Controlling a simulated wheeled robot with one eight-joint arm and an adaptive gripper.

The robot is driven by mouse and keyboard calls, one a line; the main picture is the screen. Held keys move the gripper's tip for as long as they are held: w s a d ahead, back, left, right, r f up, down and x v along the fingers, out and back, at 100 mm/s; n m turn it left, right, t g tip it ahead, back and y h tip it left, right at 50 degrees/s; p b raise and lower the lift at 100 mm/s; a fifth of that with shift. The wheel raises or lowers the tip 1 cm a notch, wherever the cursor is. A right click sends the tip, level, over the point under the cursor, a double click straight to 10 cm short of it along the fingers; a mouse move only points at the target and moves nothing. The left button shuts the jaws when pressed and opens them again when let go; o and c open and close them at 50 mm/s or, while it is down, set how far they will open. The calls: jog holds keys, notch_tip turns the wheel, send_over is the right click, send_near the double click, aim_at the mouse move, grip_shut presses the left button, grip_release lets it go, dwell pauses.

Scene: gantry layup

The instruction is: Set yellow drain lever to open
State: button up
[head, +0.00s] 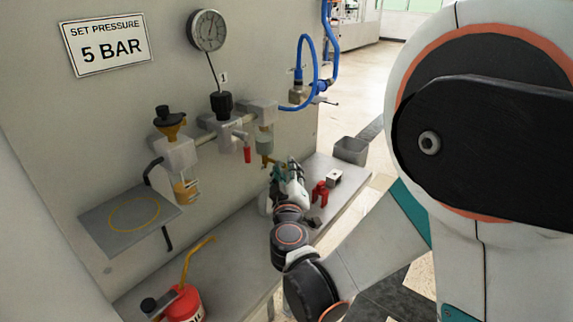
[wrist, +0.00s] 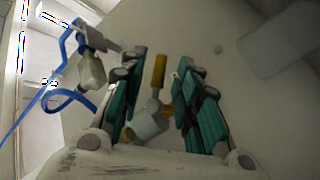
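The yellow drain lever (wrist: 158,72) shows in the wrist view as a short bar on a pale round hub. It stands between the two teal fingers of my gripper (wrist: 157,62). The fingers are spread apart, with a gap on each side of the lever, so my gripper is open. In the head view my gripper (head: 287,170) is just below the hanging bowl (head: 264,142) at the right end of the wall-mounted air line. A bit of yellow shows beside the fingers there. The fingers and arm hide most of the lever in the head view.
A red lever (head: 247,154), a gauge (head: 207,31) and a black knob (head: 221,103) sit on the line. A blue hose (head: 308,55) loops at right. A red oil can (head: 184,304), a red item (head: 320,193) and a grey bin (head: 351,150) stand around the bench.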

jog(key=shift+w, duration=1.5)
grip_shut()
